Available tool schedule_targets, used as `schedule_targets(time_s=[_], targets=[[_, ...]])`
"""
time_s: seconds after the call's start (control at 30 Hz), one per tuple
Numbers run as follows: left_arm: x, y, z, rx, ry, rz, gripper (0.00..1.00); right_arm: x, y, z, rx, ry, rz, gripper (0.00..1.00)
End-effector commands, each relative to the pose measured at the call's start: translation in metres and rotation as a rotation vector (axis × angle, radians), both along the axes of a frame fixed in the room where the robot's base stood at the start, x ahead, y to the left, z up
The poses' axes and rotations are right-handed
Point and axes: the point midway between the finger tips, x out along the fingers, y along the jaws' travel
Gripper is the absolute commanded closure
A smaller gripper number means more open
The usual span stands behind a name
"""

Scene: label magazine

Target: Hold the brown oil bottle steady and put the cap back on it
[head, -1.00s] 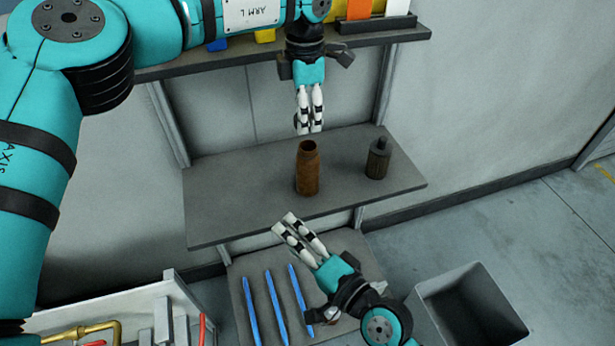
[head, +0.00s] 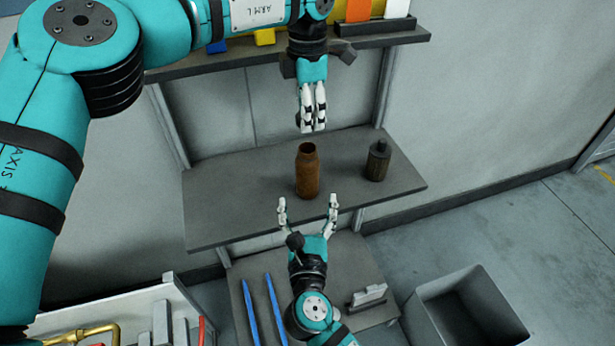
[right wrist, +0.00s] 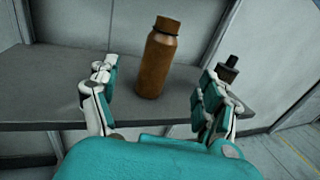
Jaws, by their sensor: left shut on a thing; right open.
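The brown oil bottle (head: 308,176) stands upright on the grey shelf (head: 235,190), its mouth open and dark. My left gripper (head: 314,128) points down just above and slightly right of the mouth, apart from it. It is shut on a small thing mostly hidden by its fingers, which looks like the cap. My right gripper (head: 308,204) is open in front of the bottle, at the shelf's front edge. In the right wrist view the bottle (right wrist: 157,62) stands beyond and between the spread fingers, not touched by them.
A small dark bottle (head: 377,160) stands on the shelf to the right. An upper shelf (head: 230,55) holds coloured things behind my left arm. A lower shelf (head: 335,262) with blue sticks (head: 275,305) is below. A grey bin (head: 465,310) is at lower right.

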Motion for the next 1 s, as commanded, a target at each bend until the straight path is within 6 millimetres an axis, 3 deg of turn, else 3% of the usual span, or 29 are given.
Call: schedule_targets(time_s=[0.33, 0.8, 1.0], targets=[[0.000, 0.000, 0.000, 0.000, 0.000, 0.000, 0.69, 0.010, 0.000, 0.001, -0.004, -0.003, 0.000, 0.20], [0.000, 0.000, 0.000, 0.000, 0.000, 0.000, 0.69, 0.093, 0.000, 0.001, -0.007, -0.004, 0.001, 0.20], [0.000, 0.000, 0.000, 0.000, 0.000, 0.000, 0.69, 0.115, 0.000, 0.001, -0.005, -0.003, 0.001, 0.20]])
